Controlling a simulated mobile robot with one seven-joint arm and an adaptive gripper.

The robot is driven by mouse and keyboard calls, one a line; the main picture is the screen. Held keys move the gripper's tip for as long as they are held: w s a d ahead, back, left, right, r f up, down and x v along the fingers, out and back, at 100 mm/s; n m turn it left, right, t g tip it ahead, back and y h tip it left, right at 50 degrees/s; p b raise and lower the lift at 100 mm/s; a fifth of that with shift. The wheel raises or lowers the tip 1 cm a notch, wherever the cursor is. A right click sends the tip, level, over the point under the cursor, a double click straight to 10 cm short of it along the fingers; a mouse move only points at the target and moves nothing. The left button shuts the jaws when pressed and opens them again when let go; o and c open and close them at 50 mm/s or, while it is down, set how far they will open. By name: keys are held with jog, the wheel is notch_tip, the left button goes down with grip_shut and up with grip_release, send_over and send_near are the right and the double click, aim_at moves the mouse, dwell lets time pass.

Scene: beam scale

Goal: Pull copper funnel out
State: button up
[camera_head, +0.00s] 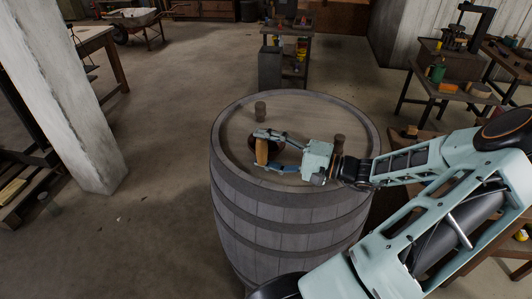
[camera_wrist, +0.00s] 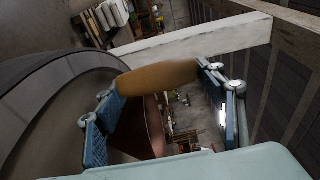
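The copper funnel (camera_wrist: 148,128) shows in the wrist view as a reddish-brown curved surface, partly hidden below an orange-brown, handle-like piece (camera_wrist: 158,76). That piece also shows in the head view (camera_head: 262,151), over the top of the grey barrel. My gripper (camera_head: 266,151) reaches in from the right with its fingers spread wide. In the wrist view its blue-padded fingertips (camera_wrist: 157,80) are at the two ends of the orange-brown piece. I cannot tell whether they press on it. The funnel's lower part is hidden.
The grey wooden barrel (camera_head: 285,215) has a raised rim. Workbenches with tools (camera_head: 445,70) are at the right. A pale pillar (camera_head: 65,100) stands left, with open floor between it and the barrel.

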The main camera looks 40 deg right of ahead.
jog(key=c, duration=0.7)
jog(key=shift+c, duration=0.2)
jog(key=shift+r, duration=0.15)
jog(key=shift+c, duration=0.2)
jog(key=shift+r, duration=0.85)
jog(key=s+d+r, duration=0.7)
jog(key=s+r, duration=0.4)
jog(key=shift+s+d, duration=0.35)
jog(key=shift+s, duration=0.05)
